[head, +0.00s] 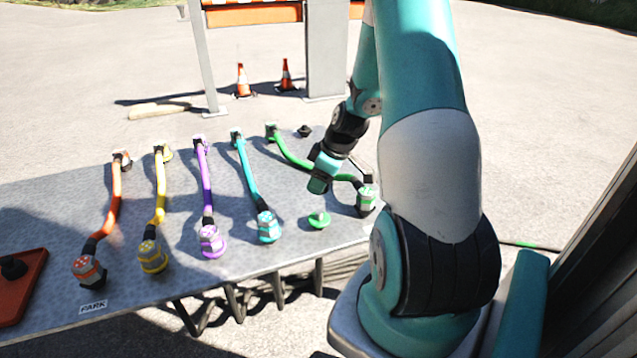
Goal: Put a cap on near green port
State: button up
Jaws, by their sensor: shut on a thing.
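The near green port (319,220) is a low green disc with a short stub at the front right of the table, in line with the other near ends. No plug sits on it. The green plug (367,201), with its black boot, is to its right at the table's edge, on the end of the green cable (294,160). My gripper (366,178) reaches over from the left and is shut at the plug's top. The fingertips are small and partly hidden. A black cap-like piece (304,131) lies at the far right of the table.
Orange (113,205), yellow (160,195), purple (204,180) and cyan (246,178) cables run across the grey table (40,215) to near plugs. An orange plate (22,285) lies front left. Traffic cones (243,82) stand beyond.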

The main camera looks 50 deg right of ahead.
aim_at(320, 213)
notch_tip(320, 213, down, 7)
jog(key=b, duration=0.6)
jog(key=shift+f+b, duration=0.55)
jog(key=shift+f, duration=0.3)
jog(key=shift+s+f, duration=0.1)
jog(key=shift+f, duration=0.2)
jog(key=o, duration=1.1)
jog(key=shift+r, duration=0.1)
jog(key=p+v, duration=0.6)
jog(key=v, duration=1.1)
jog(key=shift+s+r, duration=0.1)
jog(key=shift+r, duration=0.05)
